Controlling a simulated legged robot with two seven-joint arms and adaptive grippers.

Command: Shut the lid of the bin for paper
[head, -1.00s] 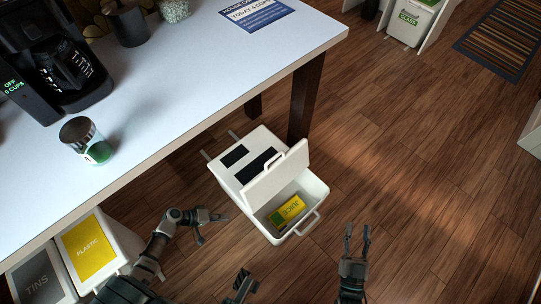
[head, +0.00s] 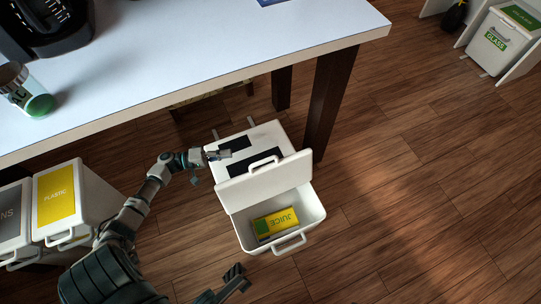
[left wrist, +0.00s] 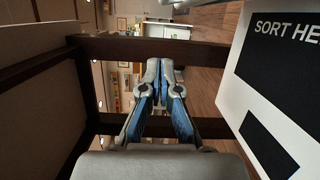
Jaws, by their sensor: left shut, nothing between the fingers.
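The white bin (head: 236,232) stands on the floor by the table leg, its front section open. Its lid (head: 270,186) is raised and tilted, with a handle (head: 263,161) along the upper edge. A yellow juice carton (head: 276,222) lies inside. Dark label panels mark the fixed top behind the lid; no word for paper is readable. In the left wrist view, a white panel reading "SORT HE" (left wrist: 290,80) shows at right. My left gripper (head: 225,154) is shut and empty at the bin's left rear, behind the lid; it also shows in the left wrist view (left wrist: 165,68). Contact cannot be told.
The white table (head: 190,70) overhangs behind the bin, with a dark leg (head: 328,105) close to its right rear. Plastic (head: 85,195) and tins (head: 14,215) bins stand at left. A glass bin (head: 490,50) is far right. The floor right of the bin is clear.

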